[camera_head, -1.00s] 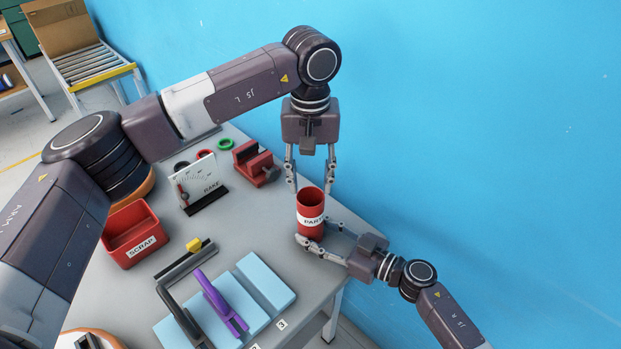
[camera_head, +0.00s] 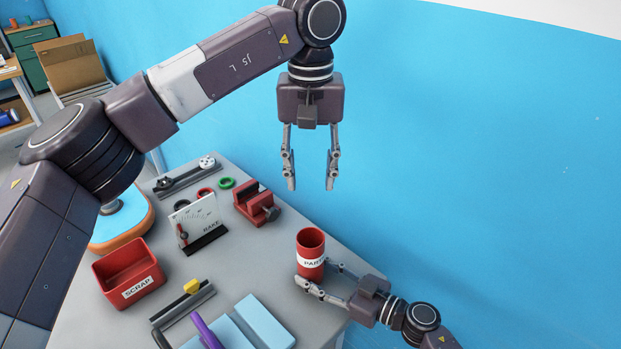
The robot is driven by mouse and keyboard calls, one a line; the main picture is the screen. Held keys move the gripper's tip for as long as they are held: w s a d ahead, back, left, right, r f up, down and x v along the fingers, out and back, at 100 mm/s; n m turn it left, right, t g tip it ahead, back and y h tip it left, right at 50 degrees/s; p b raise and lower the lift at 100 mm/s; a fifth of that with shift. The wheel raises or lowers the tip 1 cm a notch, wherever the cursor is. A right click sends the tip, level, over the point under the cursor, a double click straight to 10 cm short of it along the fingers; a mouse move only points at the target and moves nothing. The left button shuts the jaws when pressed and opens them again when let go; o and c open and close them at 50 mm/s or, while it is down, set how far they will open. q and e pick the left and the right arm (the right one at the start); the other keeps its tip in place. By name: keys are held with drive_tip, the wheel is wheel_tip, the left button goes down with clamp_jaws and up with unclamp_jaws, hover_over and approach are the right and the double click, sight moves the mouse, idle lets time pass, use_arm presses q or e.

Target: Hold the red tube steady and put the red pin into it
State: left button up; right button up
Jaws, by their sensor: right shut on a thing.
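The red tube (camera_head: 311,242) stands upright near the right edge of the grey table, with a white label reading "PART" partly in view. My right gripper (camera_head: 317,274) comes from the right and is shut around the tube's lower part. My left gripper (camera_head: 311,187) points down in the air above the tube, its fingers apart with nothing between them. No red pin shows in this view; the inside of the tube is dark and I cannot tell what is in it.
On the table (camera_head: 238,265) are a red scrap bin (camera_head: 104,270), a gauge (camera_head: 195,218), a red vise (camera_head: 255,203), a green ring (camera_head: 226,183) and light blue blocks (camera_head: 262,322) with a purple piece (camera_head: 205,331). A blue wall (camera_head: 470,150) stands behind.

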drive_tip(key=o, duration=0.9)
drive_tip(key=shift+o, duration=0.2)
